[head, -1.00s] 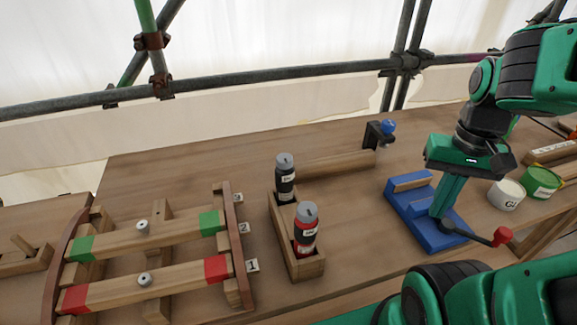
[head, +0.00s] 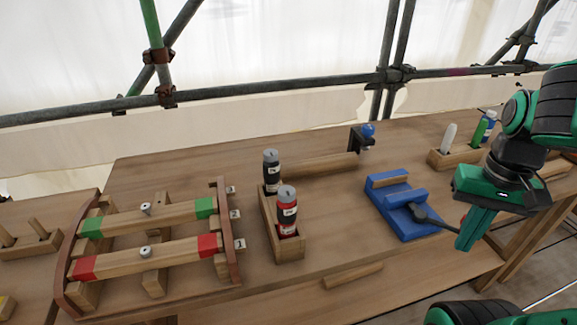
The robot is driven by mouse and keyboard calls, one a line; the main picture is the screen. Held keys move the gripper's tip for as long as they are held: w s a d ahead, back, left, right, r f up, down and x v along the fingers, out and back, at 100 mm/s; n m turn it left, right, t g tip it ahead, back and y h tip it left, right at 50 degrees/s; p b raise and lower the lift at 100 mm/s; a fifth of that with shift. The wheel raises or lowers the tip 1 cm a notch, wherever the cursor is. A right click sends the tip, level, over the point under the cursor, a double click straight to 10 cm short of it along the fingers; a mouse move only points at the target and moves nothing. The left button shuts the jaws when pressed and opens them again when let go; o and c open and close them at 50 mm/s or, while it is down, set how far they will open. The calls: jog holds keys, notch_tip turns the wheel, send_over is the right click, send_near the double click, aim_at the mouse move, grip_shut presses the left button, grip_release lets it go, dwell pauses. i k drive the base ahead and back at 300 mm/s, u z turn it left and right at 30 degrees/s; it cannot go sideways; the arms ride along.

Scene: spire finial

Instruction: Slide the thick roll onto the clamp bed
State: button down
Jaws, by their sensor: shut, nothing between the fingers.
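The blue clamp bed (head: 402,222) stands on the bench right of centre, with a wooden piece (head: 390,182) in its back part. A dark lever (head: 430,216) runs from it towards my gripper (head: 466,246); the lever's end is hidden. My gripper is shut and empty, fingers pointing down, just right of the clamp bed. I cannot tell whether it touches the lever. I cannot tell which piece is the thick roll. A long wooden bar (head: 318,167) lies at the back by a black clamp with a blue knob (head: 367,133). Another wooden bar (head: 353,277) lies near the front.
A numbered rack (head: 226,230) carries bars with green and red ends. A holder (head: 452,158) with bottles stands at back right. The bench between box and clamp bed is clear.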

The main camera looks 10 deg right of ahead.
aim_at(294, 171)
jog(key=z, duration=0.65)
jog(key=k, duration=0.55)
jog(key=u, duration=0.85)
jog(key=i, duration=1)
